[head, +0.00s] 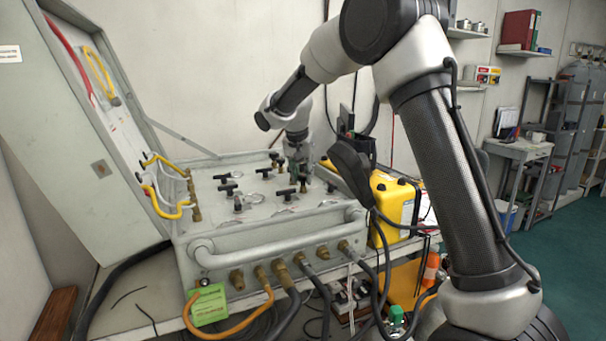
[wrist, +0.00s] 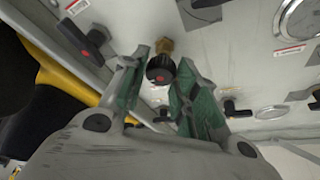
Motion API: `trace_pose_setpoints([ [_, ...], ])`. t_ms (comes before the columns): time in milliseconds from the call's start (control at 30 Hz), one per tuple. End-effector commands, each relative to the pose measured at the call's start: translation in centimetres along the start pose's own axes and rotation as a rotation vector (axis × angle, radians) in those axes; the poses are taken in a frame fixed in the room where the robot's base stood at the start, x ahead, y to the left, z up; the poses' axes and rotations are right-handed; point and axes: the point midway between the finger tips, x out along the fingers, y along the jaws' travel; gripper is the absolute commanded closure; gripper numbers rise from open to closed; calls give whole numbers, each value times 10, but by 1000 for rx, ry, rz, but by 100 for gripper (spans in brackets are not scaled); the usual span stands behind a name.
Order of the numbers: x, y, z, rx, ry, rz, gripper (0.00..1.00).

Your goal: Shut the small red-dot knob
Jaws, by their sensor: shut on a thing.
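The small knob (wrist: 160,70) is round and black with a red dot on its face, on a brass stem against the grey panel, seen in the wrist view. My gripper (wrist: 163,60) has its two green-padded fingers on either side of the knob and is shut on it. In the head view my gripper (head: 300,172) reaches down onto the far right part of the air panel (head: 215,205). The knob itself cannot be made out there.
Black T-handles (head: 238,200) stand on the panel close to my gripper. In the wrist view, another black handle with a red mark (wrist: 97,36) and a gauge (wrist: 298,17) are nearby. A yellow case (head: 392,200) stands right of the panel, and hoses hang in front.

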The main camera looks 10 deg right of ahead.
Motion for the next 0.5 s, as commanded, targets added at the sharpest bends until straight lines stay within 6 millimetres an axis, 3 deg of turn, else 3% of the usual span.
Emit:
trace_pose_setpoints([
  [500,1,0,1,85,-3,36,94],
])
